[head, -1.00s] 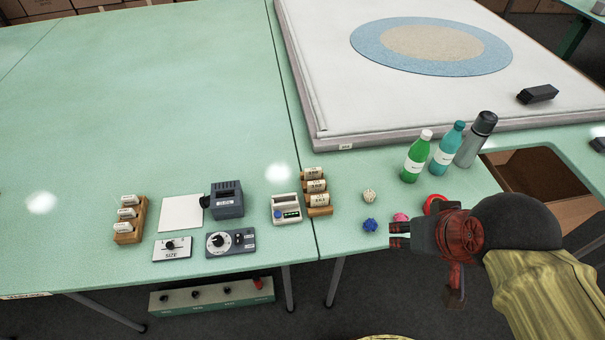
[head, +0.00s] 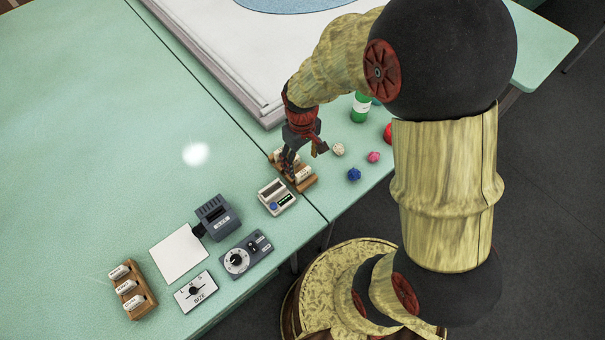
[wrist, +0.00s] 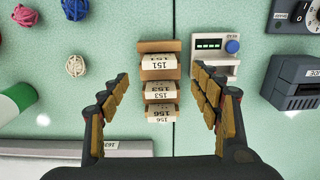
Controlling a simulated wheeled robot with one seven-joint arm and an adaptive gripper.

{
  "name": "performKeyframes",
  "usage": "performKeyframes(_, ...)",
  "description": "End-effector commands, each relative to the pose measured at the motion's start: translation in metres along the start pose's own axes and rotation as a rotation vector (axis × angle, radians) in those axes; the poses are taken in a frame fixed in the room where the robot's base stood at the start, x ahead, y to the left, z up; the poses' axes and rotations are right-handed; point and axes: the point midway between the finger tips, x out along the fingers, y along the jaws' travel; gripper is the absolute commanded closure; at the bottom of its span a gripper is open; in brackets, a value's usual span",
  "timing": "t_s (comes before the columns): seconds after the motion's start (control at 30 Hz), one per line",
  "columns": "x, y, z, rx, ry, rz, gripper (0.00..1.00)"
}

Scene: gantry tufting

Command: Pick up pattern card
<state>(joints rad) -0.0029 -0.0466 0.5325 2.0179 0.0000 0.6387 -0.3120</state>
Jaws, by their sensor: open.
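A wooden rack (wrist: 157,46) holds cream cards with printed numbers, lying in a row in the wrist view. They are card 151 (wrist: 157,64), card 153 (wrist: 159,88) and card 156 (wrist: 160,113). My gripper (wrist: 162,76) is open and empty, with one finger on each side of the rack in the wrist view. In the head view my gripper (head: 288,163) is over the same rack (head: 308,184) and hides part of it. A second wooden rack (head: 148,306) with similar labelled pieces stands at the lower left.
A white device (head: 276,198) with a blue button stands close beside the rack. A grey box (head: 217,218), a dial panel (head: 246,254) and a white sheet (head: 179,254) lie to the left. Yarn balls (head: 354,174) and a green bottle (head: 359,108) are to the right.

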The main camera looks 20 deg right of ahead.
Motion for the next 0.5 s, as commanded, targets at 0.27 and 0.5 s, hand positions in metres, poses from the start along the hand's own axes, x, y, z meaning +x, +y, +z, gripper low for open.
performKeyframes(0.27,0.026,0.000,0.000,0.000,0.000,0.000,0.36)
performKeyframes(0.5,0.059,-0.001,0.000,0.000,-0.002,-0.001,0.36)
